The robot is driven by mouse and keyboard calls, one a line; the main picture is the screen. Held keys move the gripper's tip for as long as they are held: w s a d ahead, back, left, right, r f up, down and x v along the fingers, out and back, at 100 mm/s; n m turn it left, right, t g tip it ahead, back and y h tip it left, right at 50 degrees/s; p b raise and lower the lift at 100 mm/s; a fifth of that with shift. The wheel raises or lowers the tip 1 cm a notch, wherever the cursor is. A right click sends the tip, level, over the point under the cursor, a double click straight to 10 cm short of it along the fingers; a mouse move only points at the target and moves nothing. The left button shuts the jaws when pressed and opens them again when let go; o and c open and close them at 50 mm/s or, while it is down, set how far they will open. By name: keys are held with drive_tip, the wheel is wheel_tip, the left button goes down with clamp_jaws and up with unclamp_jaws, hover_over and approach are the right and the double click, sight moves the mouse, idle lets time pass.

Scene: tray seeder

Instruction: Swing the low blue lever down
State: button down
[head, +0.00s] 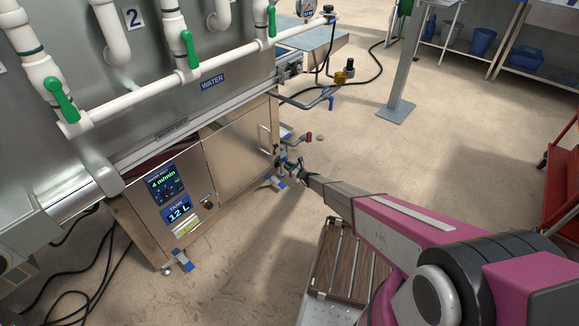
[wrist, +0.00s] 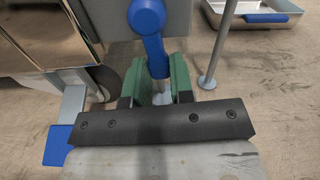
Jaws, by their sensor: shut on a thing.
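The blue lever (wrist: 152,48) shows at the top middle of the wrist view, in front of a grey panel. It has a rounded upper end, and its shaft runs down between the jaws. My gripper (wrist: 162,84) has green pads on both sides of the shaft and is shut on it. The dark gripper body hides what lies below the pads. In the head view my gripper (head: 289,166) is low at the right end of the steel machine, and the lever is too small there to make out clearly.
The steel cabinet (head: 240,150) stands left of my gripper. A caster wheel and a blue-tipped foot (wrist: 60,140) are close by in the wrist view. A grey post (wrist: 218,45) and a tray (wrist: 265,14) are to the right. Open floor lies beyond.

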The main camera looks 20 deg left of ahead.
drive_tip(key=shift+s+f+m, duration=0.1)
drive_tip(key=shift+s+m, duration=0.2)
drive_tip(key=shift+m, duration=0.2)
drive_tip(key=c, duration=1)
unclamp_jaws()
drive_tip(key=shift+a, duration=0.1)
